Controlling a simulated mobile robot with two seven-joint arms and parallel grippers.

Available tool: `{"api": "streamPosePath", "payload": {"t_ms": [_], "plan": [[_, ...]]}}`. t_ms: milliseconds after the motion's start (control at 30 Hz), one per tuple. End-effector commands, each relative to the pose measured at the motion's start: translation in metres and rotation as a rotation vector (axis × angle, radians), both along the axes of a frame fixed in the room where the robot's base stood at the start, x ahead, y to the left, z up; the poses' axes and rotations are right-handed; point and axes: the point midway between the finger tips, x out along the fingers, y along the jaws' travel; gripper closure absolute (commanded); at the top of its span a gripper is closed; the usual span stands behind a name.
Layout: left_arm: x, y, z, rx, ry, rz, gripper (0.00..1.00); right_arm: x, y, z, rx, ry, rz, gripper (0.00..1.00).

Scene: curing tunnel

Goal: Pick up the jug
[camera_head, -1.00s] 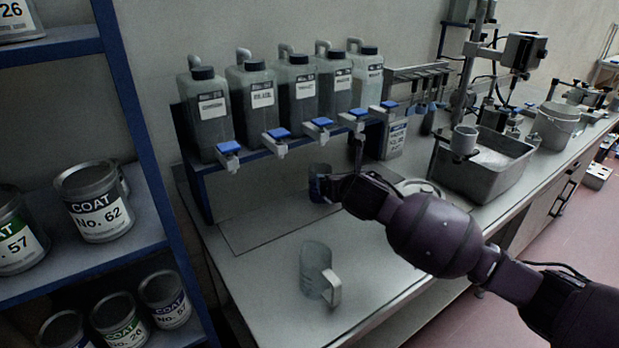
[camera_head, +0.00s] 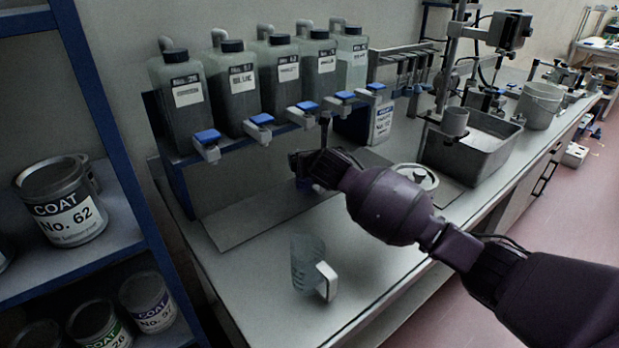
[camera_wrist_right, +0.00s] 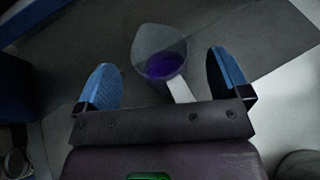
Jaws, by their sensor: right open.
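A clear jug with a pale handle (camera_head: 308,266) stands upright on the bench's front part in the head view. My right gripper (camera_head: 306,172) is behind it, below the row of taps, and apart from it. In the right wrist view a clear jug holding violet liquid (camera_wrist_right: 160,62) is just beyond and between the open blue fingers of my right gripper (camera_wrist_right: 166,82). Its handle points toward the palm. No violet shows in the head-view jug, and I cannot tell whether both views show the same one. My left gripper is out of view.
Several labelled canisters (camera_head: 242,88) stand on a blue rack with blue-topped taps (camera_head: 260,122) above my right gripper. A grey metal basin (camera_head: 470,152) and a bucket (camera_head: 540,105) are to the right. A shelf with paint tins (camera_head: 62,210) is at left.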

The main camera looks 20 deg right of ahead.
Motion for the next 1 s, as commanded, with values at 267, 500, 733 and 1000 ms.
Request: {"api": "streamPosePath", "payload": {"t_ms": [267,500,733,1000], "plan": [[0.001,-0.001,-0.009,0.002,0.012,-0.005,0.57,0.025,0.0,-0.014,0.001,0.003,-0.001,0.05],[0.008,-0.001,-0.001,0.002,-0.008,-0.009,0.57,0.025,0.0,-0.012,0.0,0.001,0.0,0.05],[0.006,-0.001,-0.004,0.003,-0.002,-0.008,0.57,0.025,0.0,-0.012,0.0,0.001,0.0,0.41],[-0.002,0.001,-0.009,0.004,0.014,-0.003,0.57,0.025,0.0,-0.012,0.0,0.0,0.0,0.82]]}}
